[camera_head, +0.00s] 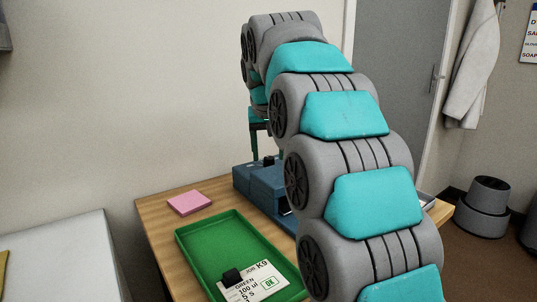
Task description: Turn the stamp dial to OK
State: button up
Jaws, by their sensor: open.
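I cannot clearly make out a stamp dial. A blue box-like device (258,188) stands at the back of the wooden table, with a small dark knob-like part (268,160) on top. My arm hides its right side. My gripper (261,147) is small and partly hidden behind my arm, pointing down just above the device. It is open; I cannot tell whether it touches the dark part. A white card (262,280) in the green tray (187,246) reads "JOB K9", "GREEN", "100 ul" and a green "OK". A small black block (232,277) sits at its left edge.
A pink pad (190,202) lies on the table (158,221) left of the blue device. A pale surface (60,255) stands at the lower left, apart from the table. My arm covers much of the table's right side.

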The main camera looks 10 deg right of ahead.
jog(key=shift+w+f, duration=0.25)
jog(key=shift+f, duration=0.3)
grip_shut()
dwell(0.4)
